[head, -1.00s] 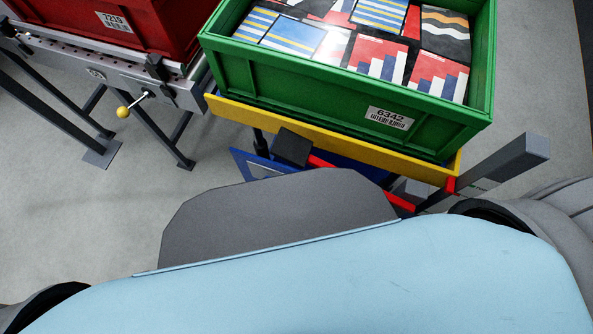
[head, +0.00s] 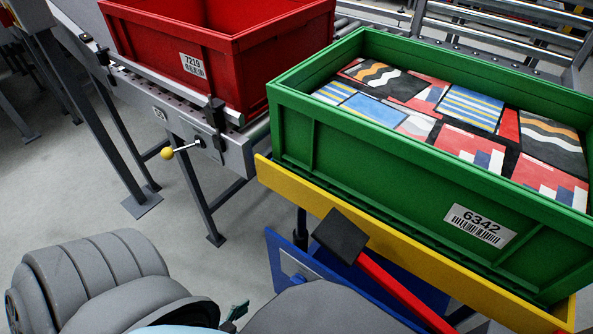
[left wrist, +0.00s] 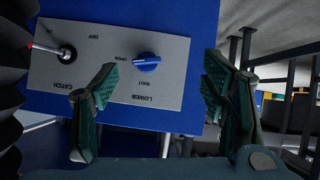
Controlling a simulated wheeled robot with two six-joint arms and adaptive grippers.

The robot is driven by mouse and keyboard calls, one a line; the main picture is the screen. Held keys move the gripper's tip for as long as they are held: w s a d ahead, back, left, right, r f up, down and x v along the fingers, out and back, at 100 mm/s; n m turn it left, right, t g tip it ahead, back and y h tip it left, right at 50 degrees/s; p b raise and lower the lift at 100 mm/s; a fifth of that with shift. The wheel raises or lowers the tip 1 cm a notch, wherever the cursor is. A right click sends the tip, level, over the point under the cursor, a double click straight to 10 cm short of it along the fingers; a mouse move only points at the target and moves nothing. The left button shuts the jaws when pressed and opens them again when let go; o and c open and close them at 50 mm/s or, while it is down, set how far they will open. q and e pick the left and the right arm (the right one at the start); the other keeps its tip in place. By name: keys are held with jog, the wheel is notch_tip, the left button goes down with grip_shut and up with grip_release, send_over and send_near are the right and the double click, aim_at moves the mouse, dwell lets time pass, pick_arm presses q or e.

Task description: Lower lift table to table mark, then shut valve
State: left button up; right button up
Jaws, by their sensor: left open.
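The lift table (head: 330,213) has a yellow top and carries a green crate (head: 375,190) labelled 6342. In the left wrist view a grey panel (left wrist: 95,75) on a blue body shows upside down. It bears a blue valve knob (left wrist: 147,63) beside the words OPEN, SHUT and LOWER; its exact setting is hard to read. My left gripper (left wrist: 155,110) is open and empty, facing the panel, with the knob above the gap between its fingers and apart from them. Part of it shows in the head view (head: 236,312). I cannot make out a table mark. My right gripper is out of view.
A toggle switch (left wrist: 68,52) marked CATCH and OFF sits on the same panel. A red bar with a black pad (head: 340,236) is at the table's front. A conveyor (head: 185,110) with a yellow-knobbed lever (head: 168,153) carries a red crate (head: 235,70).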

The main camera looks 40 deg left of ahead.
aim_at(296, 283)
pick_arm(q)
jog(key=w+f+b, duration=0.1)
jog(key=w+b, duration=0.1)
jog(key=w, duration=0.3)
jog(key=w+d+f+t+b, duration=0.1)
jog(key=w, duration=0.4)
jog(key=w+d+f+t+b, duration=0.1)
jog(key=w+b, duration=0.1)
jog(key=w, duration=0.2)
jog(key=shift+w+f+h+b, duration=0.25)
jog(key=shift+w+h+b, duration=0.1)
jog(key=shift+w+h, duration=0.05)
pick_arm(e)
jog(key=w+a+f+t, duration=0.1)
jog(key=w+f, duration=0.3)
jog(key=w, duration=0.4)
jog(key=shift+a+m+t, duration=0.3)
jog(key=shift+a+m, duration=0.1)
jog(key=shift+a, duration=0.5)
pick_arm(q)
jog(key=shift+c, duration=0.2)
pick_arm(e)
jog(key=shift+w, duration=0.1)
pick_arm(q)
jog(key=c, duration=1.1)
